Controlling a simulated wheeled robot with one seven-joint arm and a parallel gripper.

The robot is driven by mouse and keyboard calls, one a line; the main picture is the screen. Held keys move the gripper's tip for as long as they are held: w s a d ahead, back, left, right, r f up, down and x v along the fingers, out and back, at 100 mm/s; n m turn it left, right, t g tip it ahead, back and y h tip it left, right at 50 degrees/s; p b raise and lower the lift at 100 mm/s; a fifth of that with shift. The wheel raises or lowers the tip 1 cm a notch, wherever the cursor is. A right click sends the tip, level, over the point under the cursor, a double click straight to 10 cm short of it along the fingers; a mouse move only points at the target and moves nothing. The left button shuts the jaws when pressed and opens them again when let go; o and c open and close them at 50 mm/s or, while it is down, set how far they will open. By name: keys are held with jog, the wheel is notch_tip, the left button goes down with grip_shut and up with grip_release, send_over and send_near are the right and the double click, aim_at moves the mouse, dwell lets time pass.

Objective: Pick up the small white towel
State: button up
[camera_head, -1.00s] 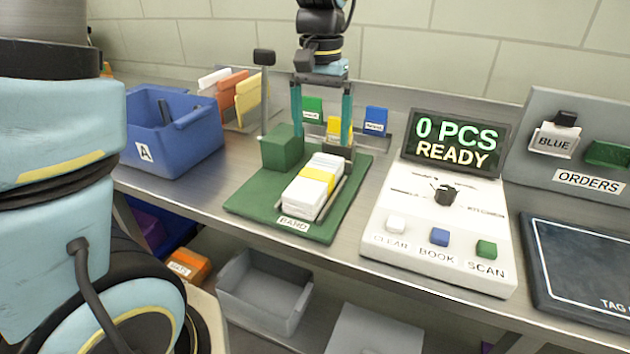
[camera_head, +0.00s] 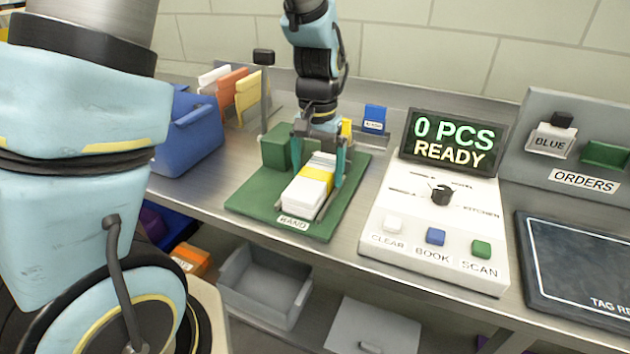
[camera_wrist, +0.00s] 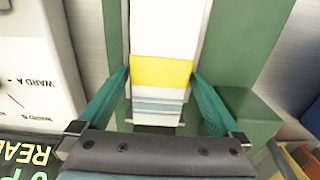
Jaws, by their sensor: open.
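A small white folded bundle (camera_head: 303,196), which may be the white towel, lies on a green board (camera_head: 252,196) labelled BAND. My gripper (camera_head: 318,168) is open, pointing down over the far part of the bundle. Whether the fingertips touch the board is unclear.
A green block (camera_head: 276,151) stands left of the bundle, close to my gripper. A console (camera_head: 440,225) with a "0 PCS READY" screen (camera_head: 452,140) is to the right. A blue bin (camera_head: 190,140) and coloured cards (camera_head: 232,92) stand at the back left.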

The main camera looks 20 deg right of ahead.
jog(key=shift+c, duration=0.4)
jog(key=shift+r, duration=0.1)
jog(key=c, duration=1.3)
